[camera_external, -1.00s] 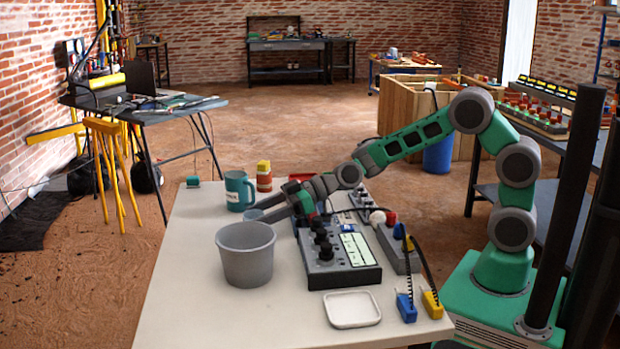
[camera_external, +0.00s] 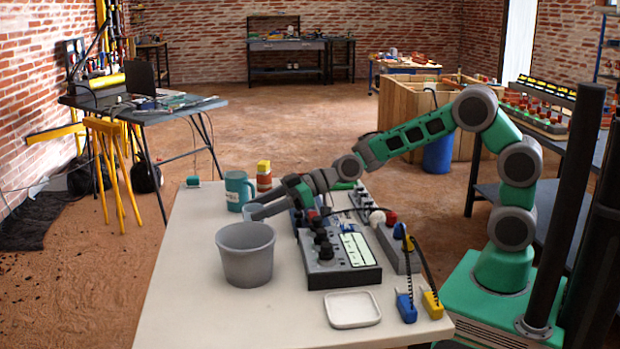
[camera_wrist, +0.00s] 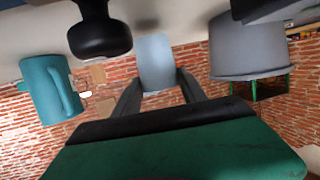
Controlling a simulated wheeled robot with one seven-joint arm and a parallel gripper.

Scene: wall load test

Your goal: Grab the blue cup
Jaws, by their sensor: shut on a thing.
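The small light blue cup (camera_wrist: 157,58) is between my gripper's two dark fingers in the wrist view. In the external view the cup (camera_external: 250,210) shows just behind the grey bin, partly hidden by my fingers. My gripper (camera_external: 260,213) is shut on it. The picture does not show clearly whether the cup's base touches the table. A teal mug (camera_external: 239,188) with a handle and a pale label stands behind the cup; it also shows at the left of the wrist view (camera_wrist: 48,88).
A grey bin (camera_external: 246,256) stands close in front of the cup. A control box (camera_external: 338,262) with black knobs is right of it. A white tray (camera_external: 352,309) lies near the table's front edge. The table's left front (camera_external: 185,300) is clear.

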